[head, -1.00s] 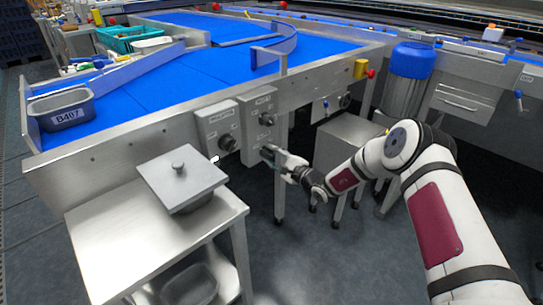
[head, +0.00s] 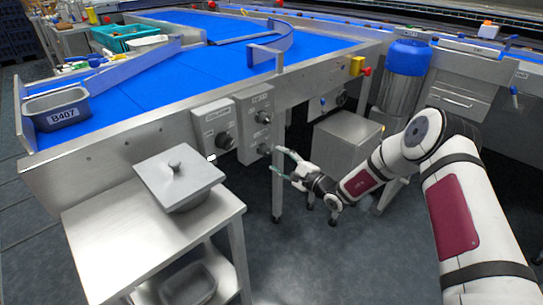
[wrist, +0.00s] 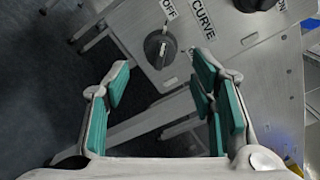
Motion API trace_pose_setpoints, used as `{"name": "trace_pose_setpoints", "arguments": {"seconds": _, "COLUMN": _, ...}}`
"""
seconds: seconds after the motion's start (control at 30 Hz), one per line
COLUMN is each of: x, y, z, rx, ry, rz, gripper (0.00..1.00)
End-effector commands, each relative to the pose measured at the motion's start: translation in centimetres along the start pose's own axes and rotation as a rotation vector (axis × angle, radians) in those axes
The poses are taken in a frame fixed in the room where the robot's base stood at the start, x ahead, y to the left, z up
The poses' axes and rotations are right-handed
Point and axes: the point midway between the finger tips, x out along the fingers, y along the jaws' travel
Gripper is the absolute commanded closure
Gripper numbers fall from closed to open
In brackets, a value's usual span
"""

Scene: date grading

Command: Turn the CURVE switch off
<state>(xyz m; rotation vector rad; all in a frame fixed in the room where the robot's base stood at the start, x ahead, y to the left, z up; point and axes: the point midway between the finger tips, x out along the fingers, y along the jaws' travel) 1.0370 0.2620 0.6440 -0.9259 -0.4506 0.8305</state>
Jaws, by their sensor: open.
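The CURVE switch (wrist: 160,47) is a dark round knob on a grey panel, with CURVE and OFF printed beside it, at top centre of the wrist view. In the head view it appears to be the lower knob (head: 264,148) of the right-hand switch box. I cannot tell its setting for sure. My gripper (wrist: 160,78) is open and empty, its teal-padded fingers spread below and to either side of the knob in the wrist view, apart from it. In the head view my gripper (head: 279,161) is just right of and below the box.
A second knob (wrist: 255,4) is on the same panel. Another switch box (head: 212,119) sits to the left, under the blue conveyor (head: 180,75). A steel table (head: 115,215) with a lidded pan (head: 180,180) stands front left. A conveyor leg (head: 278,195) is near my gripper.

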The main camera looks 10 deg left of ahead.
Motion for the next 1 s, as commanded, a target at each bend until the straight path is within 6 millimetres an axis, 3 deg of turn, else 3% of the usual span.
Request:
{"name": "trace_pose_setpoints", "arguments": {"seconds": 0.2, "x": -4.1, "y": -0.1, "z": -0.1, "rx": 0.0, "ry": 0.002, "rz": 0.0, "gripper": 0.49}}
{"name": "trace_pose_setpoints", "arguments": {"seconds": 0.4, "x": -5.9, "y": 0.0, "z": 0.0, "rx": -0.001, "ry": 0.0, "rz": 0.0, "gripper": 0.49}}
{"name": "trace_pose_setpoints", "arguments": {"seconds": 0.9, "x": -6.2, "y": -0.1, "z": 0.0, "rx": -0.002, "ry": -0.001, "rz": 0.0, "gripper": 0.49}}
{"name": "trace_pose_setpoints", "arguments": {"seconds": 1.0, "x": -6.1, "y": -0.7, "z": 0.9, "rx": -0.014, "ry": -0.022, "rz": 0.009, "gripper": 0.49}}
